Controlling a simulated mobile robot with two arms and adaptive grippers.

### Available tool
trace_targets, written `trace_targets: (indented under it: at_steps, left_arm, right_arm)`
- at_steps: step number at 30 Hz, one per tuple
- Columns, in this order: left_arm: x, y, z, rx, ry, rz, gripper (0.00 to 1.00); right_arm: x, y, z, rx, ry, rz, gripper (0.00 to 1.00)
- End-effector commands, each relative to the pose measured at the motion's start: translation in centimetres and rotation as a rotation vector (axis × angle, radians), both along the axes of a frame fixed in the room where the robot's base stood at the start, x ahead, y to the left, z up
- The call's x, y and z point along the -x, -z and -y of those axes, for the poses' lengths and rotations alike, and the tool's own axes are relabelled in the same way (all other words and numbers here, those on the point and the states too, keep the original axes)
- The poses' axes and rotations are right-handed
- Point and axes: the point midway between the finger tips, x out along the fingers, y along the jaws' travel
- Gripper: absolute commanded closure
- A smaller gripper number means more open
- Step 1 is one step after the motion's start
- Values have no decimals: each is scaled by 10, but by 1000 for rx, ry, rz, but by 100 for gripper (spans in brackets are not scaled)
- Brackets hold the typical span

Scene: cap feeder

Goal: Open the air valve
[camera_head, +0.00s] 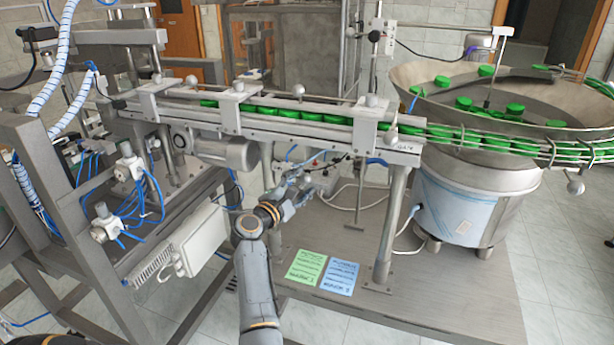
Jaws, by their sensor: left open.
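My left gripper (303,188) is open below the conveyor, at the middle of the view. Its fingers point up and to the right, toward a small cluster of pneumatic fittings (325,164) with thin hoses under the conveyor rail. The air valve's handle cannot be made out clearly there; the gripper partly covers this area. I cannot tell whether the fingers touch anything. Nothing is seen held between them. My right gripper is not in view.
The conveyor (285,127) carries green caps above the gripper. A metal leg (391,215) stands to its right, and a motor (228,153) and white box (190,240) to its left. Green (306,267) and blue (341,277) cards lie on the base plate. The cap feeder bowl (425,75) stands right.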

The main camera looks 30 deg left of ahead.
Motion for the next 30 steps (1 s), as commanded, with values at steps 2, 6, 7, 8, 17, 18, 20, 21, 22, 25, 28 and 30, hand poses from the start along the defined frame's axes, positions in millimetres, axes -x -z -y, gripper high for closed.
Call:
trace_targets:
  at_steps: [2,6,7,8,17,18,20,21,22,25,28,30]
  left_arm:
    - [-11,-1,-1,0,0,1,49]
    - [-24,-1,-1,-2,0,0,49]
    - [-26,-1,-1,-2,0,0,49]
    - [-27,0,-1,-1,-1,-1,49]
    - [-30,0,-1,-2,-1,-1,49]
    - [-30,0,-1,-2,-1,-1,49]
    - [-30,0,-1,-2,-1,-1,59]
    - [-30,0,-1,-2,-1,-1,67]
    - [-30,0,-1,-2,-1,-1,73]
    - [-30,0,-1,-2,-1,-1,93]
    - [-30,0,-1,-2,-1,-1,100]
    - [-30,0,-1,-2,-1,-1,100]
  right_arm:
    - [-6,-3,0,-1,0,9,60]
    - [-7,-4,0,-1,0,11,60]
    - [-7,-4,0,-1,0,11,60]
    - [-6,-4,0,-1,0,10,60]
    - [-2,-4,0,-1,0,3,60]
    - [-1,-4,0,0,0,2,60]
    - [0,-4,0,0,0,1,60]
    - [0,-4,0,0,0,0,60]
    - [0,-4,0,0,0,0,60]
    - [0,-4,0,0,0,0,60]
    - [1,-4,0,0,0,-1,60]
    - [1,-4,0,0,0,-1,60]
